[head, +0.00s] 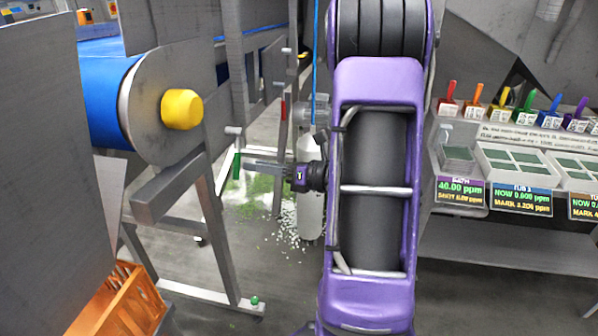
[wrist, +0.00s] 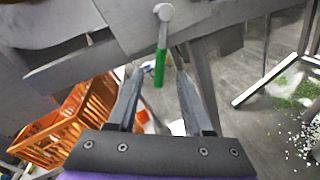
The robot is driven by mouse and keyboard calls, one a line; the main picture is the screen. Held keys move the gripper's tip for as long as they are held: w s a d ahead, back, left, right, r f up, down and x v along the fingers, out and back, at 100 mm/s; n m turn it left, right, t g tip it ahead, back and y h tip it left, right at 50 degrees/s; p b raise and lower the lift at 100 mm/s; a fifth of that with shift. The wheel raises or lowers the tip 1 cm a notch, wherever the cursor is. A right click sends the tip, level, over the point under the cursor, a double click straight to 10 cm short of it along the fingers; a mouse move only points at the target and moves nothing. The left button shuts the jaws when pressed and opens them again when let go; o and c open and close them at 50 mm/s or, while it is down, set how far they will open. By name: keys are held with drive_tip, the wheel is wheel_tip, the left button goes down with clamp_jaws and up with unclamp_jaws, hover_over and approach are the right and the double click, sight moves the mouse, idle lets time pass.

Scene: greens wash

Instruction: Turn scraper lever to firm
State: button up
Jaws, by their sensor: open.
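The scraper lever with its green handle (head: 236,166) hangs straight down from a grey pivot under the conveyor frame in the head view. In the wrist view the green handle (wrist: 159,68) shows at the top centre, below its pale arm and round pivot. My gripper (head: 250,164) points left at the handle in the head view. In the wrist view my gripper (wrist: 160,72) is open, and its fingers lie on either side of the handle in the picture. Nothing is held. I cannot tell whether a finger touches the handle. No firm marking is readable.
An orange crate (head: 120,305) stands on the floor at lower left. A yellow knob (head: 182,109) sticks out from the conveyor's end. A red handle (head: 283,108) hangs farther back. Grey frame legs (head: 215,220) stand near. Green scraps and white bits litter the floor.

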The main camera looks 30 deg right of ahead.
drive_tip(key=v, duration=1.1)
drive_tip(key=shift+c, duration=0.3)
drive_tip(key=shift+w, duration=0.1)
drive_tip(key=shift+c, duration=1.3)
drive_tip(key=shift+w+a+f+n+b, duration=0.1)
drive_tip(key=shift+w+f+n+b, duration=0.1)
drive_tip(key=shift+n+b, duration=0.25)
drive_tip(key=shift+c, duration=1.1)
drive_tip(key=w+n+h+b, duration=0.1)
drive_tip(key=n, duration=0.1)
drive_tip(key=w+f+n+h+b, duration=0.1)
drive_tip(key=n, duration=0.2)
drive_tip(key=w+a+n+b, duration=0.1)
drive_tip(key=n, duration=0.2)
drive_tip(key=shift+w+a+f+h+b, duration=0.1)
drive_tip(key=shift+f+h+b, duration=0.2)
drive_tip(key=shift+h+b, duration=0.1)
clamp_jaws()
drive_tip(key=w+a+n+h+b, duration=0.1)
drive_tip(key=w+a+n+h, duration=0.1)
drive_tip(key=w+a+n, duration=0.4)
drive_tip(key=shift+w+a+f+t+h+b, duration=0.25)
drive_tip(key=shift+w+f+b, duration=0.2)
drive_tip(key=shift+w, duration=1)
